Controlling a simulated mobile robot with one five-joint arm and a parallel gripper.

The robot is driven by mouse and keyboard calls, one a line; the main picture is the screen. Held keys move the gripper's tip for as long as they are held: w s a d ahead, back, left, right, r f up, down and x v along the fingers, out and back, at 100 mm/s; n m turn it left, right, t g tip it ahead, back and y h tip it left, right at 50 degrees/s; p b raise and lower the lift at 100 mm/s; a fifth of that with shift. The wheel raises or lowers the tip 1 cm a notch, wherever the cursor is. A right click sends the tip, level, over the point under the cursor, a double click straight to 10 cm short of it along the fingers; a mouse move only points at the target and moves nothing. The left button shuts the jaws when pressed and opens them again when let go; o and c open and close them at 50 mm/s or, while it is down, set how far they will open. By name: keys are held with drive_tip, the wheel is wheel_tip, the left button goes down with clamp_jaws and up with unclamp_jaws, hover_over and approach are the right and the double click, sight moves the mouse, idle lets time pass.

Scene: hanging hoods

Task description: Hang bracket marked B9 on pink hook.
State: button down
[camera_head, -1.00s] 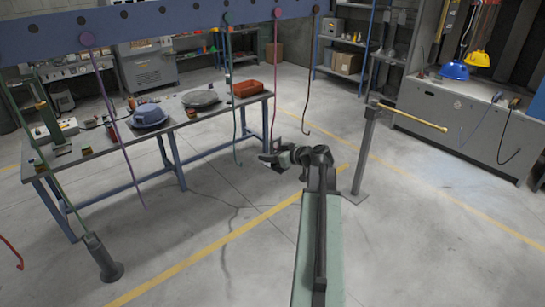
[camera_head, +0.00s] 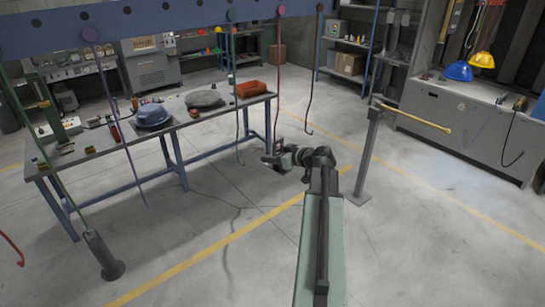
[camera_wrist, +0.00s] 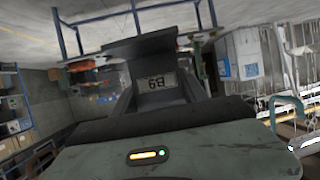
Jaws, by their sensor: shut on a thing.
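The pink hook (camera_head: 280,75) is a long thin rod hanging from the blue overhead beam. Its lower end comes down close to my gripper in the head view, and I cannot tell whether they touch. My gripper (camera_head: 272,160) is shut on a dark grey bracket, small and hard to make out in the head view. In the wrist view the bracket (camera_wrist: 158,60) stands up beyond my gripper, with a pale label that reads B9 upside down. The tip of the pink hook is not clear in either view.
The blue beam (camera_head: 190,12) also carries a purple hook (camera_head: 118,125), a teal hook (camera_head: 237,110) and a dark hook (camera_head: 309,90). A workbench (camera_head: 100,160) stands left. A grey post with a yellow arm (camera_head: 416,116) stands right. The floor between is clear.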

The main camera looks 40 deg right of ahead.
drive_tip(key=shift+f+b, duration=0.7)
drive_tip(key=shift+f, duration=0.1)
drive_tip(key=c, duration=0.5)
unclamp_jaws()
drive_tip(key=p+v, duration=0.3)
drive_tip(key=v, duration=0.4)
drive_tip(key=shift+s+r, duration=0.25)
drive_tip(key=shift+s, duration=0.1)
drive_tip(key=shift+f, duration=0.1)
